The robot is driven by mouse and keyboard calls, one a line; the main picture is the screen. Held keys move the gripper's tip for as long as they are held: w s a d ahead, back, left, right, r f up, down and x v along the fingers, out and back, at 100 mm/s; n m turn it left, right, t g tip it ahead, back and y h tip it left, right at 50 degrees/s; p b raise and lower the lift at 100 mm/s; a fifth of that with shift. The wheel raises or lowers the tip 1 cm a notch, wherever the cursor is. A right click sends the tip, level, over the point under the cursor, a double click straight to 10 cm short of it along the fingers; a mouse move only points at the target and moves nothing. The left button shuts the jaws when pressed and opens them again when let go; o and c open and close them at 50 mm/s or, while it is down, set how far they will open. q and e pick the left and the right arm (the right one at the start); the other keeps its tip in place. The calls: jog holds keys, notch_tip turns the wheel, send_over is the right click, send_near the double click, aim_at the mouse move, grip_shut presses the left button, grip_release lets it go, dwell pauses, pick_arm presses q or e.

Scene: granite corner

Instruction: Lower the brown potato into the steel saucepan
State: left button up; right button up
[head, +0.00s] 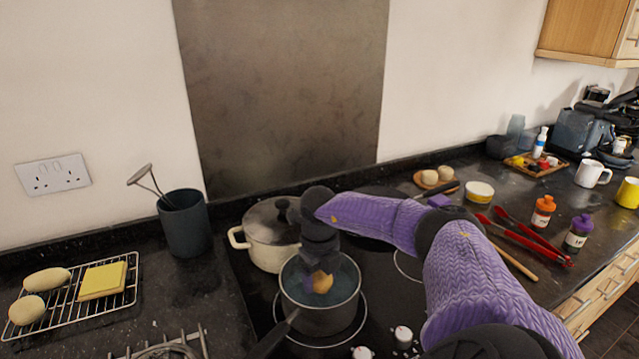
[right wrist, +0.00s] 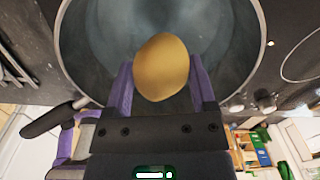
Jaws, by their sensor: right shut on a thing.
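The brown potato (head: 320,283) is held by my right gripper (head: 318,270), above the opening of the steel saucepan (head: 321,321). In the right wrist view the potato (right wrist: 161,67) sits between the two purple fingers (right wrist: 161,85), with the saucepan's round inside (right wrist: 100,50) behind it. The saucepan stands on the hob, its dark handle (head: 273,338) pointing to the front left. It seems to hold bluish water. The gap between potato and water is hard to tell. My left gripper is not in view.
A cream pot (head: 262,252) with a lid stands close behind and left of the saucepan. A wire rack (head: 112,301) and a dark utensil pot (head: 185,235) are at the left.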

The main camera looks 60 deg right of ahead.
jog(key=shift+f, duration=0.3)
jog(key=shift+f, duration=0.25)
dwell(0.4)
jog(key=shift+f+b, duration=0.5)
jog(key=shift+b, duration=0.05)
jog(key=shift+f, duration=0.15)
jog(key=shift+f, duration=0.1)
